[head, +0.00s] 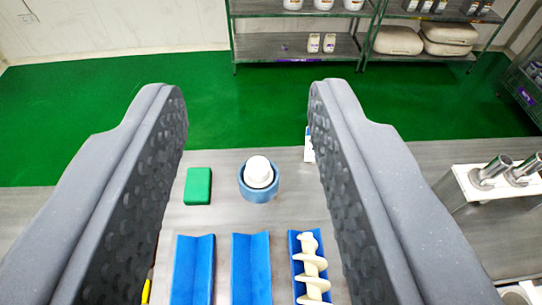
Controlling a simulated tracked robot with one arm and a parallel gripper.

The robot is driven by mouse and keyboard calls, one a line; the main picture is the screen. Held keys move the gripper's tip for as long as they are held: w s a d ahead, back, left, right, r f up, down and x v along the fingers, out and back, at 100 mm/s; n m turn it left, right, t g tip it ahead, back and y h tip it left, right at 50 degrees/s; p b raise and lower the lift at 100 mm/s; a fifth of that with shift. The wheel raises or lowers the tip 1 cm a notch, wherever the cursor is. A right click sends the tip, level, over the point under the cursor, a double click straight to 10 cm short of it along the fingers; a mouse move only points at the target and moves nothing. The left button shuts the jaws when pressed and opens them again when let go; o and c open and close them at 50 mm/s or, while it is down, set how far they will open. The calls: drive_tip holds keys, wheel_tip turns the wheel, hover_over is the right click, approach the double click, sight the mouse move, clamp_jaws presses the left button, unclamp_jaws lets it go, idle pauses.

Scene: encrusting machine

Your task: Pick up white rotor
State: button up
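The white rotor (312,268) is a cream-white screw shape. It lies lengthwise in the rightmost of three blue V-shaped holders, near the bottom of the head view. My gripper (248,95) is wide open, with its two grey dimpled fingers on the left and right of the picture. Nothing is between the fingertips. The rotor's holder (295,262) is just left of the right finger in the picture, and the rotor's lower end is cut off by the frame edge.
Two empty blue holders (193,270) (251,268) lie left of the rotor. A green block (198,186), a blue cup with a white top (259,194) and a partly hidden white item (309,152) stand behind. A white fixture with metal cylinders (470,186) is at right. Shelves (262,46) stand beyond the green floor.

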drive_tip(key=shift+w+a, duration=0.15)
drive_tip(key=shift+w, duration=0.15)
drive_tip(key=o, duration=0.5)
drive_tip(key=shift+s+r, duration=0.1)
drive_tip(key=o, duration=0.4)
drive_tip(key=shift+w, duration=0.3)
drive_tip(key=m+g+p, duration=1.5)
drive_tip(key=m+p, duration=0.2)
drive_tip(key=m, duration=0.1)
hover_over(258, 166)
wheel_tip(258, 166, down, 34)
wheel_tip(258, 166, down, 6)
drive_tip(key=shift+f, duration=0.15)
drive_tip(key=shift+f+p, duration=0.55)
drive_tip(key=shift+f, duration=2.65)
